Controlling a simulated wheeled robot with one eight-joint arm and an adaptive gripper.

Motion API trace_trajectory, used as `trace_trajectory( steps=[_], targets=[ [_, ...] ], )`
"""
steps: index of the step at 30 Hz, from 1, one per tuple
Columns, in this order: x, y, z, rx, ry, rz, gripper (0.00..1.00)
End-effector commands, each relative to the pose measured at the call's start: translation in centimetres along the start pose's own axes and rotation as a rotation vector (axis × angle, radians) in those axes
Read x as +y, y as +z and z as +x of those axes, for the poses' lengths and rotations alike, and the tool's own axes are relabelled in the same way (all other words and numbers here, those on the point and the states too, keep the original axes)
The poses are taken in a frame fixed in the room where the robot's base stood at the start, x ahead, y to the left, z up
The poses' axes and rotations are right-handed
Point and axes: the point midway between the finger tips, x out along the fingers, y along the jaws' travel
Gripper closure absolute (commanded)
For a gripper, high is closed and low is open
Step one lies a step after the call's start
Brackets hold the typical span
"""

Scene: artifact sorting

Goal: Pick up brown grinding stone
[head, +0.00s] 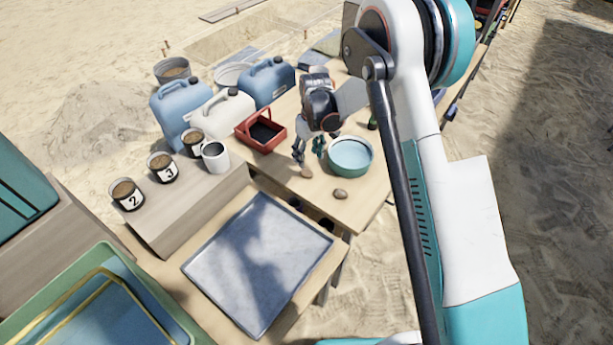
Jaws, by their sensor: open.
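A small light-brown piece (307,171) lies on the wooden table just below my gripper's fingertips. A rounded brown stone (340,194) lies nearer the table's front edge, in front of the blue bowl. I cannot tell for sure which of the two is the grinding stone. My gripper (309,152) points down with its fingers apart and nothing visible between them. It is behind and left of the rounded stone, close to the light-brown piece; I cannot tell whether it touches that piece.
A blue bowl (350,157) stands right beside my gripper. A red basket (249,138) is to the left, with blue and white jugs (226,113) behind. Numbered pots and a white mug (216,158) stand on a wooden block. A grey tray (262,309) lies in front.

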Motion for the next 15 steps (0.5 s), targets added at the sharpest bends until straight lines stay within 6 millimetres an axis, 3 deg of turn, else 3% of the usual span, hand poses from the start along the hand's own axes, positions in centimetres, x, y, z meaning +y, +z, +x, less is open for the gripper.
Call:
trace_trajectory(
  steps=[3,11,15],
  targets=[
    [0.0,0.0,1.5,0.0,0.0,0.0,0.47],
    [0.0,0.0,2.9,0.0,0.0,0.0,0.47],
    [-0.1,0.1,4.9,0.0,0.0,0.0,0.47]
  ],
)
